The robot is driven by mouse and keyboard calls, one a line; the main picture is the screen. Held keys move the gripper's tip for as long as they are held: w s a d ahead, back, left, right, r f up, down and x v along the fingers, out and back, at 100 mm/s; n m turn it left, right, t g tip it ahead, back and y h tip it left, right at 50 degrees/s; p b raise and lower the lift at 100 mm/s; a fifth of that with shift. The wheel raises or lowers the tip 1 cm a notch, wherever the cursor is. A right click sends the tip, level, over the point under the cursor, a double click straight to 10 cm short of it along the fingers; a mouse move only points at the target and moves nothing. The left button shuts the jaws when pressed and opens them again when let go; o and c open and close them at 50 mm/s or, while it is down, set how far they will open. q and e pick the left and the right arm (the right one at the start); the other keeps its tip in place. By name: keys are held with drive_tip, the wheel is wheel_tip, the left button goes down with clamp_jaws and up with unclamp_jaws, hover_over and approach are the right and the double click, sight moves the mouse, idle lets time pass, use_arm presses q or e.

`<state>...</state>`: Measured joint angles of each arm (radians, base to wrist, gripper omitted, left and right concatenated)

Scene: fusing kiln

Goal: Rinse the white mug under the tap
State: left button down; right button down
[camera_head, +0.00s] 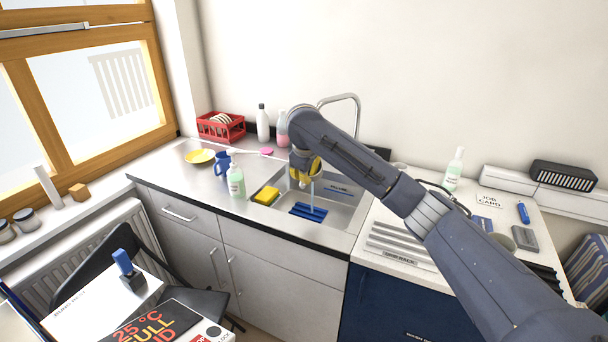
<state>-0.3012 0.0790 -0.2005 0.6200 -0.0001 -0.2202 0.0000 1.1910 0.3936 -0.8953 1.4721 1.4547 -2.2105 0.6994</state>
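My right arm reaches in from the lower right, and its gripper (304,183) points down over the sink (341,216). The fingers are small and partly hidden by the wrist, so I cannot tell whether they are open or hold something. The curved metal tap (342,98) rises behind my arm; its lower part is hidden. I cannot make out a white mug for certain. A blue mug (221,167) stands on the counter left of the sink. My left gripper is not in view.
A yellow plate (200,156) and red dish rack (221,126) stand farther left. A blue item (308,211) lies in the sink. A chair (110,258) stands front left.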

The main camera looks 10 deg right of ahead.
drive_tip(key=shift+w+a, duration=0.1)
drive_tip(key=shift+w, duration=0.2)
drive_tip(key=w+d+f, duration=0.1)
drive_tip(key=w, duration=0.5)
drive_tip(key=w+d+f, duration=0.1)
drive_tip(key=w+d, duration=0.1)
drive_tip(key=w, duration=0.5)
drive_tip(key=shift+d+f, duration=0.3)
drive_tip(key=shift+f, duration=0.05)
drive_tip(key=shift+d, duration=0.15)
idle(0.8)
drive_tip(key=shift+s+d, duration=0.15)
drive_tip(key=shift+d, duration=0.3)
drive_tip(key=shift+a, duration=0.2)
drive_tip(key=shift+a, duration=0.35)
drive_tip(key=shift+s+a, duration=0.35)
drive_tip(key=shift+s, duration=0.9)
drive_tip(key=shift+s+a, duration=0.4)
drive_tip(key=shift+s, duration=0.8)
drive_tip(key=shift+s+a, duration=0.35)
drive_tip(key=shift+s, duration=0.9)
